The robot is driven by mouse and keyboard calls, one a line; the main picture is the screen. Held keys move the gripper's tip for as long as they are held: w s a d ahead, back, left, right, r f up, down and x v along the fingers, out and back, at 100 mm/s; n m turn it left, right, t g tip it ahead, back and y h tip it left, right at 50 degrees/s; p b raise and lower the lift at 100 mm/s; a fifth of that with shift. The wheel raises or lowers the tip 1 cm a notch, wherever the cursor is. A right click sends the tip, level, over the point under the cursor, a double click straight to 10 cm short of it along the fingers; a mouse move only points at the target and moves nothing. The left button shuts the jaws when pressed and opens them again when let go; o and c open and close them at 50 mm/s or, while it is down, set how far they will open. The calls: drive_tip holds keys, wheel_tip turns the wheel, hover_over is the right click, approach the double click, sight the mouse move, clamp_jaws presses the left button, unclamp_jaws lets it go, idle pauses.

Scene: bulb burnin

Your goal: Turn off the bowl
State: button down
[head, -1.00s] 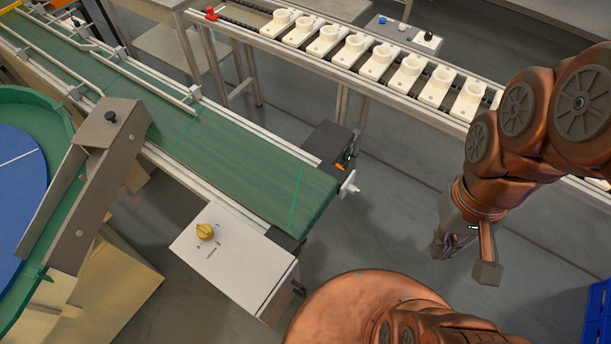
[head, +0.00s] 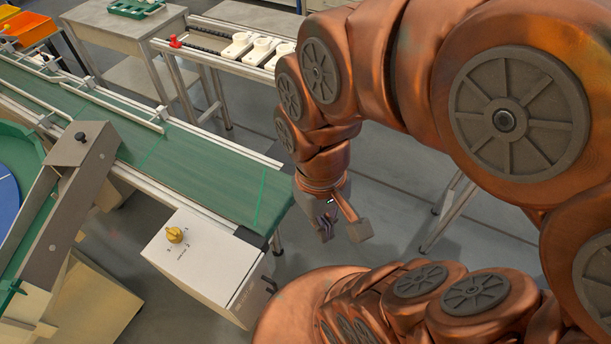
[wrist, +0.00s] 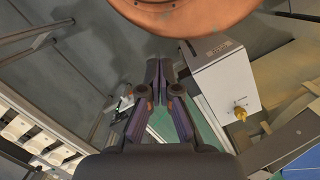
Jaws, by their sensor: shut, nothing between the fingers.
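A yellow rotary knob (head: 175,234) sits on top of a white control box (head: 204,262) in the head view, beside the green conveyor belt. The knob also shows in the wrist view (wrist: 240,113), on the face of the white box (wrist: 222,85). The blue bowl (head: 8,192) with its green rim shows only in part at the left edge of the head view. My gripper (head: 345,237) hangs to the right of the box, apart from it and from the knob. In the wrist view my gripper (wrist: 159,65) has its fingers together, with nothing between them.
A green conveyor belt (head: 200,175) runs from the upper left to just behind the box. A grey chute (head: 70,200) with a black knob stands left of the box. A rail with white sockets (head: 262,48) lies at the back. Grey floor is clear between belt and rail.

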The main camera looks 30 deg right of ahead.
drive_tip(key=w+d+f+n+t+h+b, duration=0.2)
drive_tip(key=w+d+f+n+t+b, duration=0.15)
drive_tip(key=w+d+f+b, duration=0.6)
drive_tip(key=w+d+f+n+t+h+b, duration=0.1)
drive_tip(key=w+d+f+n+t+b, duration=0.35)
drive_tip(key=w+d, duration=0.9)
drive_tip(key=w+d+f+n+t+h+b, duration=0.2)
drive_tip(key=w+d+f+t+b, duration=0.1)
drive_tip(key=w+d+f+b, duration=0.7)
drive_tip(key=w+d+f+n+t+y+b, duration=0.1)
drive_tip(key=w+f+n+t+y+b, duration=0.25)
drive_tip(key=f, duration=0.55)
drive_tip(key=w+d+f+n+t+y+b, duration=0.1)
drive_tip(key=d+f+n+y+b, duration=0.15)
drive_tip(key=f+n+b, duration=0.45)
drive_tip(key=s+a+f+n+t+y+b, duration=0.3)
drive_tip(key=s+a+f+y+b, duration=0.2)
drive_tip(key=s+f+y+b, duration=0.2)
drive_tip(key=s+f+y, duration=0.2)
drive_tip(key=s+f, duration=0.1)
drive_tip(key=s, duration=0.1)
drive_tip(key=shift+s+a+f+n, duration=0.2)
drive_tip(key=shift+s+n, duration=0.15)
